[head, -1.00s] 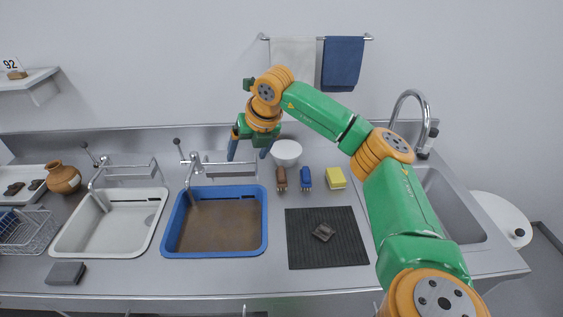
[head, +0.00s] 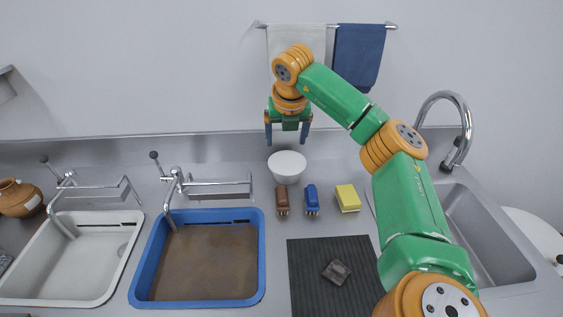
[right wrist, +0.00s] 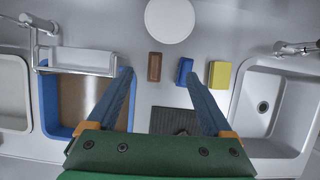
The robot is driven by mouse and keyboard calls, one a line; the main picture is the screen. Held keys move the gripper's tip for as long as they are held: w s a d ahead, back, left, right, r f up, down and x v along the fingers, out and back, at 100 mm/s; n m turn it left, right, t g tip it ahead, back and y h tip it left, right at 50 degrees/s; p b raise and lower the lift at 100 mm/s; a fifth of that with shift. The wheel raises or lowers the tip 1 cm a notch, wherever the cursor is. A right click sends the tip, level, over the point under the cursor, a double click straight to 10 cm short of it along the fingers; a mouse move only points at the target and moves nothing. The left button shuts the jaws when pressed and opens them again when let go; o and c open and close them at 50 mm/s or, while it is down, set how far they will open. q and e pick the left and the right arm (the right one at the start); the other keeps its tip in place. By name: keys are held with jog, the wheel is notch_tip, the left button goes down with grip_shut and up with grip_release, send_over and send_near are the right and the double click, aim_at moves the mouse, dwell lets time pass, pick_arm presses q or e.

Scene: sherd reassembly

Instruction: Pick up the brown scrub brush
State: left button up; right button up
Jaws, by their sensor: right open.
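The brown scrub brush (head: 282,200) lies on the steel counter, between the blue tub and a blue brush, in front of a white bowl. In the right wrist view the brown brush (right wrist: 154,67) shows between the two fingers, beyond their tips and nearer the left one. My right gripper (head: 288,140) is open and empty, pointing down above and behind the white bowl, well clear of the brush. It also shows in the right wrist view (right wrist: 156,72) with both blue fingers spread. My left gripper is not in view.
The blue brush (head: 312,199) and a yellow sponge (head: 348,198) stand right of the brown brush. The white bowl (head: 287,166) is behind it. A dark ribbed mat (head: 310,265) holds a dark sherd (head: 337,272). The blue tub (head: 262,262) is left; a sink (head: 480,235) is right.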

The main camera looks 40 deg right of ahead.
jog(key=b, duration=1.4)
send_near(282, 193)
jog(key=x, duration=0.2)
jog(key=d+x, duration=0.1)
jog(key=x, duration=0.2)
jog(key=shift+d+f, duration=0.1)
jog(key=shift+f, duration=0.05)
jog(key=x, duration=0.1)
jog(key=p+x, duration=0.1)
jog(key=x, duration=0.1)
jog(key=a+x, duration=0.1)
jog(key=x, duration=0.1)
jog(key=shift+w+f, duration=0.15)
jog(key=shift+f, duration=0.2)
jog(key=shift+w+d+f, duration=0.1)
jog(key=shift+d+f, duration=0.05)
jog(key=shift+f, duration=0.15)
grip_shut()
